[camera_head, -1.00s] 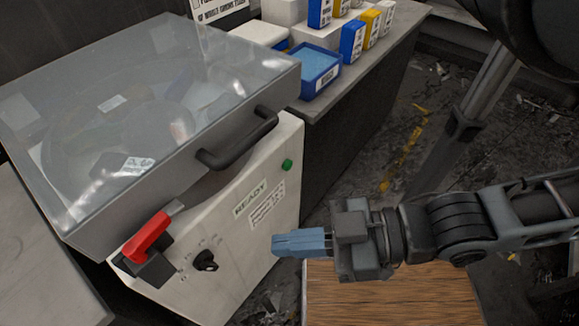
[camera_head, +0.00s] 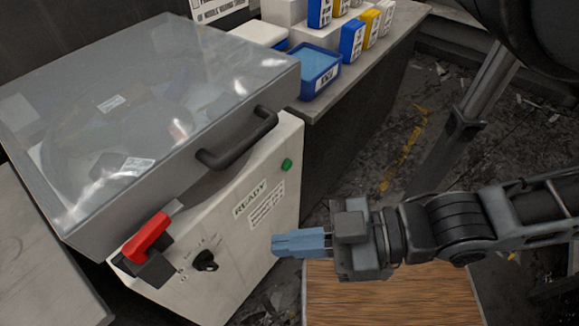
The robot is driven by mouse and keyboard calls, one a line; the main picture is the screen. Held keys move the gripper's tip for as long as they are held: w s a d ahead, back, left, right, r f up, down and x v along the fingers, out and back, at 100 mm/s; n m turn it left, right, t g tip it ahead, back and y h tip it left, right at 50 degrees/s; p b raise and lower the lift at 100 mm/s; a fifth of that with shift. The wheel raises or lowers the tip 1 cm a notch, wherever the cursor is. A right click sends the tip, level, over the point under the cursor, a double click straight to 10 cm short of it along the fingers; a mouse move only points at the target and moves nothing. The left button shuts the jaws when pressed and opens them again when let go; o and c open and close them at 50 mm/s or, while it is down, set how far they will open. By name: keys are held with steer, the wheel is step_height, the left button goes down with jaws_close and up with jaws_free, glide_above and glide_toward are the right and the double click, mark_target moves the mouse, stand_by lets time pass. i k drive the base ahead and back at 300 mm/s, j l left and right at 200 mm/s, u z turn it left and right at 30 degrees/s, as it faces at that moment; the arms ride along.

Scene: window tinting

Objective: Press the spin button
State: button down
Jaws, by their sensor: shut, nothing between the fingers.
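The machine (camera_head: 225,255) has a white front panel and a closed, see-through grey lid (camera_head: 200,75) with a black handle (camera_head: 240,142). A round green button (camera_head: 287,165) sits at the upper right of the panel, beside a label reading "READY" (camera_head: 250,198). Nothing covers the button. No label naming it as spin can be read. A black knob (camera_head: 205,261) and a red lever switch (camera_head: 148,237) are lower left on the panel. My gripper (camera_head: 274,245) has blue fingers that are shut and empty. They point left, below the green button in the picture and apart from it.
A wooden top (camera_head: 390,295) lies below my gripper. A grey bench (camera_head: 375,65) behind the machine holds a blue tray (camera_head: 318,72) and several blue, yellow and white boxes (camera_head: 352,42). The floor to the right has debris and a yellow line.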

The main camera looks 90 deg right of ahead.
mark_target(287, 165)
steer(key=k+l, duration=0.2)
steer(key=l, duration=0.2)
steer(key=k+l, duration=0.2)
steer(key=l, duration=0.2)
steer(key=k+l, duration=0.2)
steer(key=l, duration=0.2)
steer(key=k+l, duration=0.2)
steer(key=l, duration=0.2)
steer(key=k+l, duration=0.15)
steer(key=l, duration=0.2)
steer(key=k+l, duration=0.2)
steer(key=l, duration=0.2)
steer(key=k+l, duration=0.2)
steer(key=l, duration=0.2)
steer(key=u, duration=0.05)
